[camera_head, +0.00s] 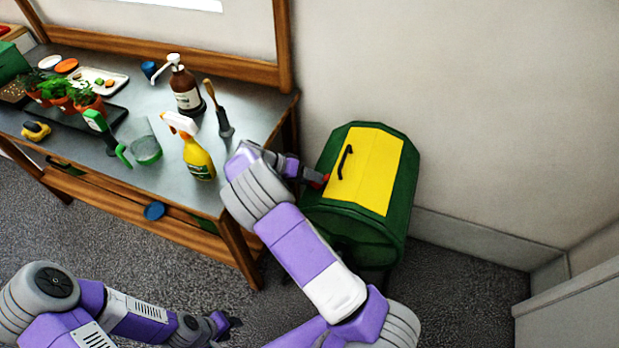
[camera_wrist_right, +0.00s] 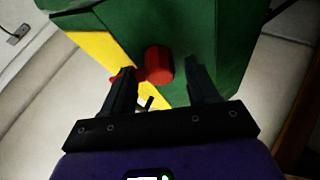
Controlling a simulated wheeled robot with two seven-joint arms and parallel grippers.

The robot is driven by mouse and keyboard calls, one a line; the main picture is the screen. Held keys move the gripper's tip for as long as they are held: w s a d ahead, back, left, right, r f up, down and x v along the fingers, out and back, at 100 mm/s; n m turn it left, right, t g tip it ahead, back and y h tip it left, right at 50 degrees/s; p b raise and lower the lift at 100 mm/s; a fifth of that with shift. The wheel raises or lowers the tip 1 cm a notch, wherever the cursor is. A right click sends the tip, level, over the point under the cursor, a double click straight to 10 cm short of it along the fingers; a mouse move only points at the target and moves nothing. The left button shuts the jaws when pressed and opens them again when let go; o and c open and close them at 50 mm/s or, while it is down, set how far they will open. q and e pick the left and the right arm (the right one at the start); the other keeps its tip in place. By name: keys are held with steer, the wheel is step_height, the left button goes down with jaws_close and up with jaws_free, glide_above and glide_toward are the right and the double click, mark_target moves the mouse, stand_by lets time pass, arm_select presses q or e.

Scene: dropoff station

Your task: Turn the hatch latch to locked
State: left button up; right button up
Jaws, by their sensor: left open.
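The green bin (camera_head: 407,190) stands against the wall, right of the workbench. The yellow hatch (camera_head: 375,165) with a black handle (camera_head: 345,162) is on its top and looks closed. The red latch (camera_head: 326,178) sits at the hatch's left edge. In the right wrist view, its round red knob (camera_wrist_right: 158,65) is on the green side and a red arm reaches toward the yellow panel. My right gripper (camera_wrist_right: 161,77) is open around the knob, with a gap at the right finger; the left finger partly hides the red arm. My left gripper (camera_head: 225,324) is open and empty, low over the floor.
The workbench (camera_head: 150,95) at left holds a yellow spray bottle (camera_head: 198,160), a brown pump bottle (camera_head: 185,90), a brush (camera_head: 220,112), a green trowel (camera_head: 105,128) and potted plants (camera_head: 70,95). A grey cabinet (camera_head: 575,310) stands at lower right. Floor between is clear.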

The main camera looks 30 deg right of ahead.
steer(key=p+v, duration=0.1)
steer(key=v, duration=0.6)
steer(key=shift+a+r+p, duration=0.2)
steer(key=shift+p, duration=0.1)
steer(key=shift+w, duration=0.1)
